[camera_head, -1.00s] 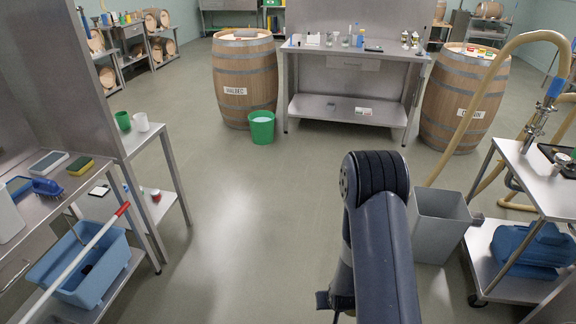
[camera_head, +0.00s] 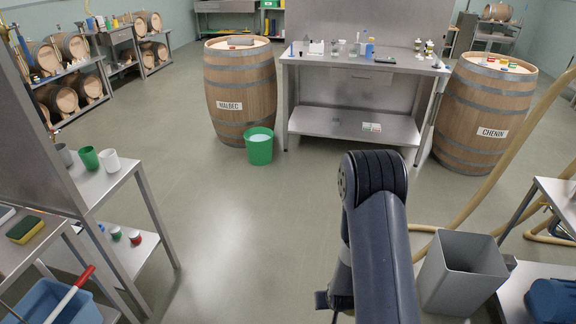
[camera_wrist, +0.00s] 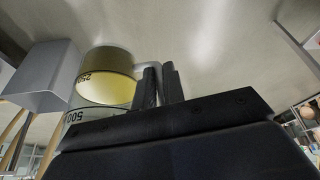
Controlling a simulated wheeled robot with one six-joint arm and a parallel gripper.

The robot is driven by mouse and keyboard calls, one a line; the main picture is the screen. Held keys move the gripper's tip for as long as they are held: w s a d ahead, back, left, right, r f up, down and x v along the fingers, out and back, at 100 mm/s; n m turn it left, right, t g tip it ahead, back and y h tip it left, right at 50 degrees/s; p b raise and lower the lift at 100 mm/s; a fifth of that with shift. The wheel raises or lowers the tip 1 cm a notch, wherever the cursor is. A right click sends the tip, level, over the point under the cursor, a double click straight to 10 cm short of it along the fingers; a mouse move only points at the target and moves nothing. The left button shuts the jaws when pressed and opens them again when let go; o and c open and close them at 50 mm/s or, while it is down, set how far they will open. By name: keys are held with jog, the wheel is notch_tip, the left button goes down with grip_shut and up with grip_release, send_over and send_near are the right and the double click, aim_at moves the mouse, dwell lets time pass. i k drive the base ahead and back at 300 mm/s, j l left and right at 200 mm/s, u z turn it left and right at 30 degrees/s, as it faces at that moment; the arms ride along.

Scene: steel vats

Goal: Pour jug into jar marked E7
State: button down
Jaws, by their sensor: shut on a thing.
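In the wrist view my gripper (camera_wrist: 158,82) is shut on the handle of a clear jug (camera_wrist: 106,65) with dark volume marks and yellowish liquid. The jug appears clear of any surface; its true tilt I cannot tell. In the head view my dark arm hides the gripper and the jug. Several small clear vessels (camera_head: 354,49) stand on the steel bench (camera_head: 380,67) at the back. Their labels are too small to read, so I cannot tell which jar is E7.
The MALBEC barrel (camera_head: 240,85) and CHENIN barrel (camera_head: 485,105) flank the bench. A green bucket (camera_head: 259,149) stands before the MALBEC barrel. A grey bin (camera_head: 460,275) and a hose (camera_head: 500,165) are at right, a steel rack (camera_head: 105,190) at left. The middle floor is clear.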

aim_at(335, 53)
jog(key=i, duration=2.3)
